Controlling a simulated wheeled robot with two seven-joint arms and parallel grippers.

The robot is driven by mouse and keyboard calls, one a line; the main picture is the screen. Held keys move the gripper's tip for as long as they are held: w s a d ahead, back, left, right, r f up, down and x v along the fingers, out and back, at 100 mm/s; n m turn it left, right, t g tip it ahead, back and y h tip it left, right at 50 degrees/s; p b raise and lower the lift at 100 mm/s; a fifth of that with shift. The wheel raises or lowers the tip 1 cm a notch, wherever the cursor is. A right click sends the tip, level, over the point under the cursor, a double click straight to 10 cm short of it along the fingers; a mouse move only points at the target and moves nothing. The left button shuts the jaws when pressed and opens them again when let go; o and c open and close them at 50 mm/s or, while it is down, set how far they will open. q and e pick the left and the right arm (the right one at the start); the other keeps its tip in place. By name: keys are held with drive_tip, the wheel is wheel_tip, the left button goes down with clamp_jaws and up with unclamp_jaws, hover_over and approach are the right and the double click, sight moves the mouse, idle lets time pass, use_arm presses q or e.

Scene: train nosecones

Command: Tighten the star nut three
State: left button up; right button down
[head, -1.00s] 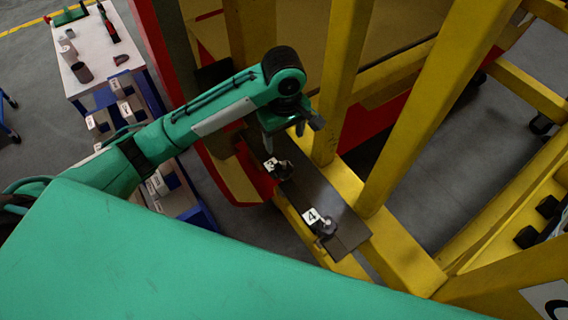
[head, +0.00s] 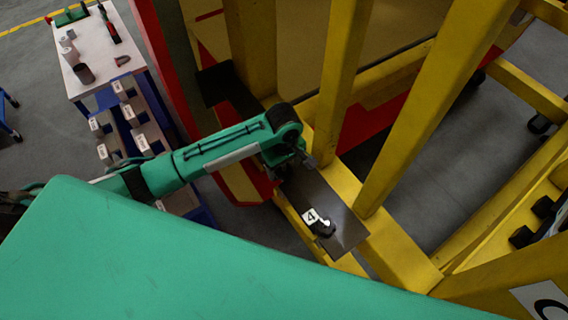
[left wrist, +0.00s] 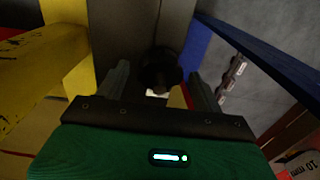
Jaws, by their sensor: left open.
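My left gripper (head: 296,168) is over the dark plate (head: 345,235) on the yellow frame, where it hides star nut three and its label in the head view. In the left wrist view, my open left gripper (left wrist: 162,88) has one finger on each side of a dark round knob (left wrist: 160,70), which appears to be star nut three. I cannot tell whether the fingers touch it. Star nut four (head: 325,229), dark, with a white label "4" (head: 310,217), sits lower on the plate. My right gripper is not in view.
Yellow beams (head: 425,110) rise close to the right of my left gripper. A white-topped table (head: 97,58) with small items stands at the upper left, with labelled grey bins (head: 150,138) beside it. Grey floor lies open between the beams.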

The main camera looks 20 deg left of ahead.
use_arm(q)
drive_tip(key=shift+f, duration=0.2)
drive_tip(key=shift+c, duration=0.2)
drive_tip(key=c, duration=1)
drive_tip(key=shift+o, duration=0.2)
